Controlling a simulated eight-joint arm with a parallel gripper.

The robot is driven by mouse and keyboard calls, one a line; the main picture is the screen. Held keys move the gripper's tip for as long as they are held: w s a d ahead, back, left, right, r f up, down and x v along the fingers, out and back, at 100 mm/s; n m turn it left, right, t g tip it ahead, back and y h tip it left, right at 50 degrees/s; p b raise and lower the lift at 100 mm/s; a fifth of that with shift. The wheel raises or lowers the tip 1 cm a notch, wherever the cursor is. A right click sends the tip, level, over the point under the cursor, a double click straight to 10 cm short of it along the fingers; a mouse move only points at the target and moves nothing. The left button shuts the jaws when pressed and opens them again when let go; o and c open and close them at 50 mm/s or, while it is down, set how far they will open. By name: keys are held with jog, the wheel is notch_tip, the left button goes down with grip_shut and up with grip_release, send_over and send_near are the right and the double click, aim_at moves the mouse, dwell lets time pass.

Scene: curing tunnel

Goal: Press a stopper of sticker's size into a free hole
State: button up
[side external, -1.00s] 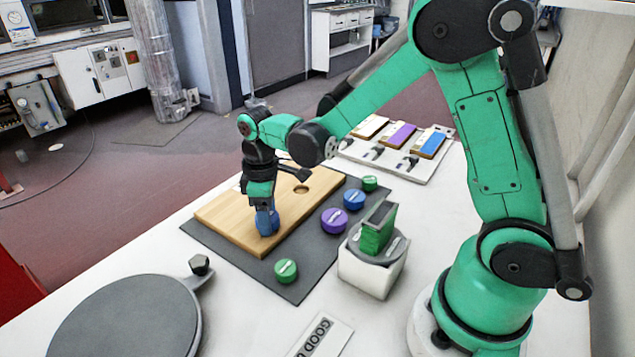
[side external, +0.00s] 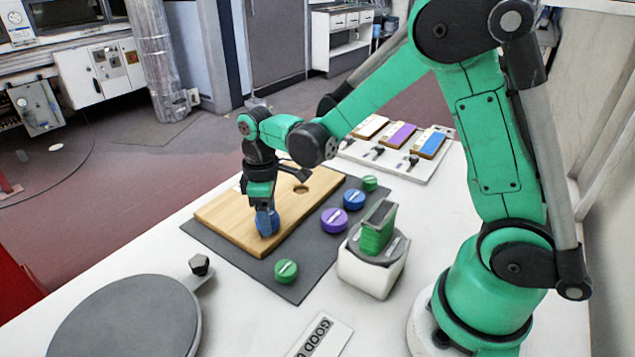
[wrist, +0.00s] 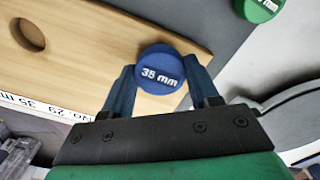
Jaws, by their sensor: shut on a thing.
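My gripper (side external: 266,212) points down over the near end of the wooden board (side external: 226,211). In the wrist view its blue fingers are shut on a blue stopper (wrist: 160,69) marked "35 mm". The stopper is at the board's surface; its underside and any hole beneath it are hidden, so I cannot tell how deep it sits. A round open hole (side external: 302,189) shows farther along the board, and also in the wrist view (wrist: 28,35). A white sticker (wrist: 40,107) along the board's edge reads "No. 29 35 mm".
On the dark mat (side external: 310,255) lie a purple stopper (side external: 334,220), another blue one (side external: 354,199), a small green one (side external: 370,183) and a nearer green one (side external: 286,270). A white stand (side external: 368,273) with a green block is on the right. A grey disc (side external: 125,318) is at front left.

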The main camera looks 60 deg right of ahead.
jog(key=shift+f, duration=0.8)
dwell(0.5)
jog(key=o, duration=1.5)
jog(key=shift+c, duration=0.2)
jog(key=shift+r, duration=0.1)
jog(key=shift+r, duration=3.45)
